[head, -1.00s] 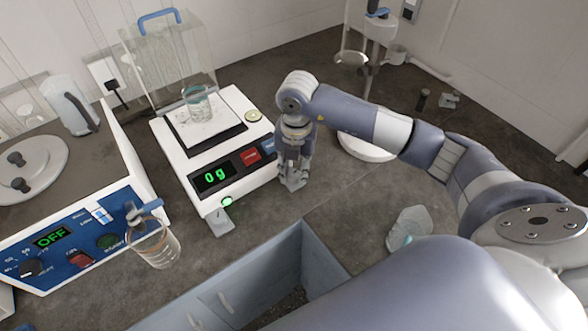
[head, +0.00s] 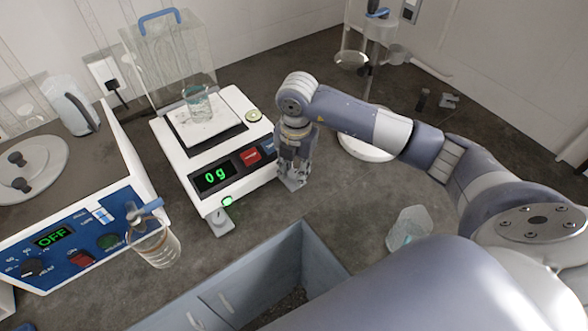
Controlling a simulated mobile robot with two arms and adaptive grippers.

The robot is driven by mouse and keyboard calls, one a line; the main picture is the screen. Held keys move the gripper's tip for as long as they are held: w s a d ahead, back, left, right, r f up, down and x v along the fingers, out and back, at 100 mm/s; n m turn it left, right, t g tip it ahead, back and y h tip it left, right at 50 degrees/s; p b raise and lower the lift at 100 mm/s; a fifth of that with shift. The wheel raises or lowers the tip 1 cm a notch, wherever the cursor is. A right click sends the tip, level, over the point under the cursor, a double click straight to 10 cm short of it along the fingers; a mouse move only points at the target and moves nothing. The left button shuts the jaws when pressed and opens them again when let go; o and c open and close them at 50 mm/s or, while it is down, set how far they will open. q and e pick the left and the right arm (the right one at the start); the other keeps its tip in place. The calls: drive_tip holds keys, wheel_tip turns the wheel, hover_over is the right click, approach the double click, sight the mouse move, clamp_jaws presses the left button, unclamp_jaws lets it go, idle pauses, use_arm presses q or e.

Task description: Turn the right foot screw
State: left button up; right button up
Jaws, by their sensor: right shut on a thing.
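The white balance (head: 180,150) stands on the dark bench, with a green "0 g" display (head: 214,177). A glass beaker (head: 197,103) stands on its pan. My right gripper (head: 292,180) points down at the balance's front right corner and is shut low beside it. The right foot screw is hidden behind the fingers, so what they grip does not show. A small grey foot (head: 219,222) sticks out at the balance's front left corner, below a lit green spot (head: 227,201). My left gripper is not in view.
An open drawer (head: 310,250) lies in front. A clear container (head: 408,229) stands at right. A white stand base (head: 366,148) is behind my arm.

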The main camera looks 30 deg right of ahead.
drive_tip(key=o, duration=0.8)
drive_tip(key=shift+w+r, duration=0.15)
drive_tip(key=r, duration=1.2)
drive_tip(key=shift+s+d, duration=0.15)
drive_tip(key=shift+s, duration=0.1)
drive_tip(key=shift+f, duration=0.1)
